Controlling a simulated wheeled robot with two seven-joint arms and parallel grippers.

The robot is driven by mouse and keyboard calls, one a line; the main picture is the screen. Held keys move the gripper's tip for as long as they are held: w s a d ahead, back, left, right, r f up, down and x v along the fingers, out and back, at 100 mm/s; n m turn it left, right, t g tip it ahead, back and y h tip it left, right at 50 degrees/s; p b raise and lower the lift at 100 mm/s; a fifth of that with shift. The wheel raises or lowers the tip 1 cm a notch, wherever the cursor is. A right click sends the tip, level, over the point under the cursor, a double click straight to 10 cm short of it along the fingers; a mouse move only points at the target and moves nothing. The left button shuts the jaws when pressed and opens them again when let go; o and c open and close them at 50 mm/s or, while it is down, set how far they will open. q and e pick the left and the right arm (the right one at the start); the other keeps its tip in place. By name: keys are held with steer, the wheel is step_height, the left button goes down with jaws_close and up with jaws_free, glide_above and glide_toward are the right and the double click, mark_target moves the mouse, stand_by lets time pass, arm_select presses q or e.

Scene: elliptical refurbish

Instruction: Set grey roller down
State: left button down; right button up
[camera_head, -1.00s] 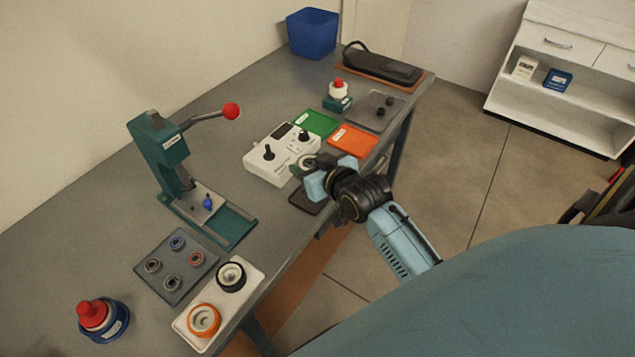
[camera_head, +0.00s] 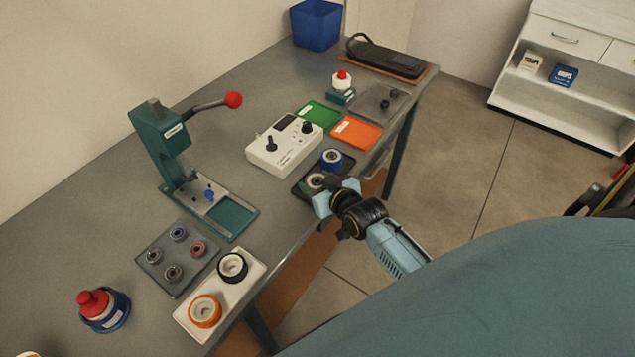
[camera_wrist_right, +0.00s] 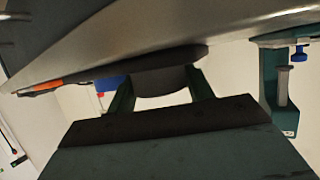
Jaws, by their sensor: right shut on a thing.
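My right gripper (camera_head: 325,194) is shut on the grey roller (camera_head: 316,181), low at the small dark tray (camera_head: 303,193) on the bench's right edge. The roller shows a pale ring with a dark centre. I cannot tell whether it touches the tray. In the right wrist view the roller (camera_wrist_right: 160,78) is a dark, rounded shape between the two fingers (camera_wrist_right: 160,92). A blue roller with a white face (camera_head: 332,159) sits just behind it at the tray's far end. My left gripper is not in view.
A white control box (camera_head: 283,150) stands left of the tray, with green (camera_head: 318,114) and orange (camera_head: 356,132) pads behind. A green press (camera_head: 160,150) and white tray with black and orange rollers (camera_head: 222,292) are further left and nearer. Right of the bench is open floor.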

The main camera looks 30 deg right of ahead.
steer(key=shift+f, duration=0.2)
steer(key=o, duration=1)
